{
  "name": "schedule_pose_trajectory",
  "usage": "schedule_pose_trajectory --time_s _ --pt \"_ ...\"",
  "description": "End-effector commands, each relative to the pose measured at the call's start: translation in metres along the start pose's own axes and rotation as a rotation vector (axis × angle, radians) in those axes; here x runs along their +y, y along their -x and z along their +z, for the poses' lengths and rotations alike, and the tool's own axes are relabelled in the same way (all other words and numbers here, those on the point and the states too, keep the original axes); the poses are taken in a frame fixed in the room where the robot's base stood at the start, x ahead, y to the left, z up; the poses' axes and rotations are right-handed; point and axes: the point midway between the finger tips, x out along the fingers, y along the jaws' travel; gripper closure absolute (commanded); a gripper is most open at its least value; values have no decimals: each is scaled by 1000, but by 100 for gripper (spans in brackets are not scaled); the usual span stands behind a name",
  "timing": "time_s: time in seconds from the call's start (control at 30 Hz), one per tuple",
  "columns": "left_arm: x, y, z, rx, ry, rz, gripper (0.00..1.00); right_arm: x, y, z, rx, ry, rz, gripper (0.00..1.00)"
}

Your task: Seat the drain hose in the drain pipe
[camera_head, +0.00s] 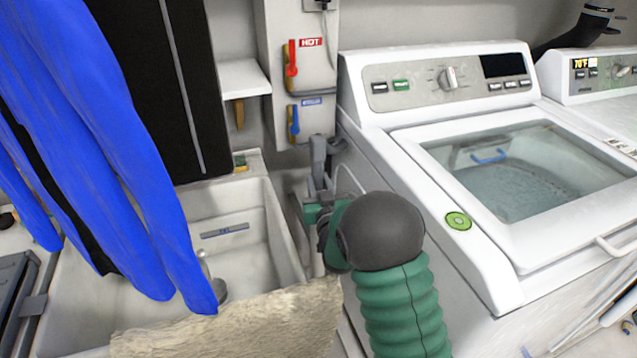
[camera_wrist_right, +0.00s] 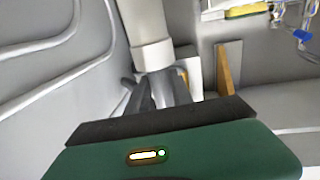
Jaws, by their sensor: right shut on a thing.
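My right arm's green gripper body (camera_wrist_right: 180,153) fills the bottom of the right wrist view. Its dark grey fingers (camera_head: 318,155) rise beside the washer, behind the sink's right edge, in the head view. They are shut on the drain hose, which is mostly hidden there. In the right wrist view, the fingers (camera_wrist_right: 160,92) close around the lower part of a pale upright tube with a wider collar (camera_wrist_right: 152,55), which looks like the hose end. I cannot clearly make out the drain pipe, nor whether the hose touches it. My left gripper is not in view.
The white washer (camera_head: 425,165) stands close at right, lid shut. The utility sink (camera_head: 225,205) lies at left, with a beige cloth (camera_head: 235,320) over its front. Blue clothing (camera_head: 120,140) hangs at left. Red (camera_head: 291,62) and blue (camera_head: 293,122) valve handles are on the wall.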

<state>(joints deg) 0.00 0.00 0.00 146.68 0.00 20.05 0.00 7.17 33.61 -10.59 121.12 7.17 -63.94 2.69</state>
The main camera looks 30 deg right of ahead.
Motion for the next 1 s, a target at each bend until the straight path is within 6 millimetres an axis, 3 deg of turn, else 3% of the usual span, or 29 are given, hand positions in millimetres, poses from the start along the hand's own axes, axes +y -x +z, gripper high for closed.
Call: schedule_pose_trajectory --time_s 0.7,0.73,0.9,1.0 --pt "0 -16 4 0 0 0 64 0 0 19 0 0 0 100" --pt "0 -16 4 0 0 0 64 0 0 19 0 0 0 72" --pt "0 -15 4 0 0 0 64 0 0 20 -3 0 -1 49" --pt "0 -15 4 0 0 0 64 -1 0 20 -5 0 -2 47"
